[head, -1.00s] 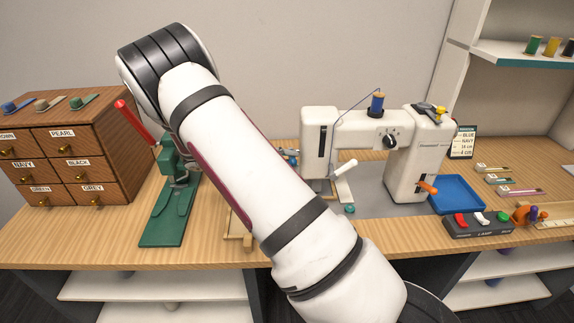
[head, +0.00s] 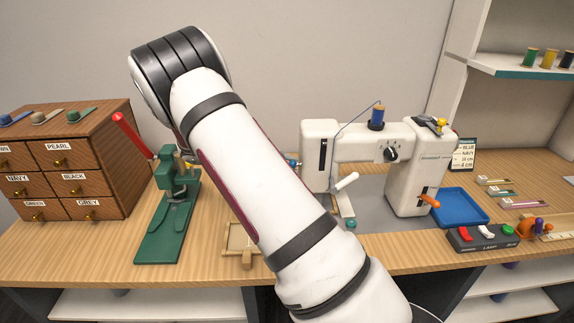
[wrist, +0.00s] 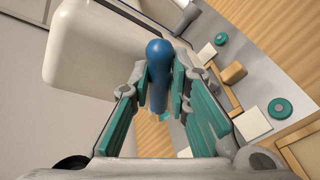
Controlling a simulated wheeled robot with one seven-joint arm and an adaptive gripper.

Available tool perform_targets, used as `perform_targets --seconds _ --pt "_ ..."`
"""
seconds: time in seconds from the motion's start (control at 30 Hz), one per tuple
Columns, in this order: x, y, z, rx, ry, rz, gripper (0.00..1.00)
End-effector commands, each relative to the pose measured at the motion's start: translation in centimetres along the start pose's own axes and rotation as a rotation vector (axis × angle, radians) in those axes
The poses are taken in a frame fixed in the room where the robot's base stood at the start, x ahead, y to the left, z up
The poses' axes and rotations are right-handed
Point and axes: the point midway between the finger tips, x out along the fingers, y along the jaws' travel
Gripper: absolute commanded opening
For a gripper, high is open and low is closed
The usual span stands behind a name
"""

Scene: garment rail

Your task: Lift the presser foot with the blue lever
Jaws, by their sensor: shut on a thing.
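The blue lever (wrist: 158,75) has a rounded knob and stands between my fingers in the wrist view. My gripper (wrist: 160,88) is shut on it, with the teal finger pads on both sides of the shaft. The white sewing machine (head: 319,150) stands on the table in the head view, and its body (wrist: 95,50) fills the upper left of the wrist view. In the head view my arm hides my gripper and most of the lever at the machine's left end. I cannot make out the presser foot clearly.
A green press with a red handle (head: 168,215) stands left of my arm, beside a wooden drawer cabinet (head: 75,160). A small wooden tray (head: 240,243) lies near the front edge. A blue tray (head: 462,206) and a switch box (head: 480,238) are at right.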

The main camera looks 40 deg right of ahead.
Motion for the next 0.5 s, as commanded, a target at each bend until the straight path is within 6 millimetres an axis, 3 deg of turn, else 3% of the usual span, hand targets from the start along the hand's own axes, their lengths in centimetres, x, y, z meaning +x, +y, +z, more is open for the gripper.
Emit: perform_targets --seconds 0.17,0.2,0.27,0.5 --pt "-0.14 0.06 -0.07 -0.003 0.004 0.002 0.0" --pt "-0.14 0.07 -0.07 -0.002 0.004 0.002 0.24" --pt "-0.13 0.08 -0.06 -0.002 0.004 0.003 0.36" --pt "-0.07 0.1 -0.01 0.0 0.002 0.002 0.36"
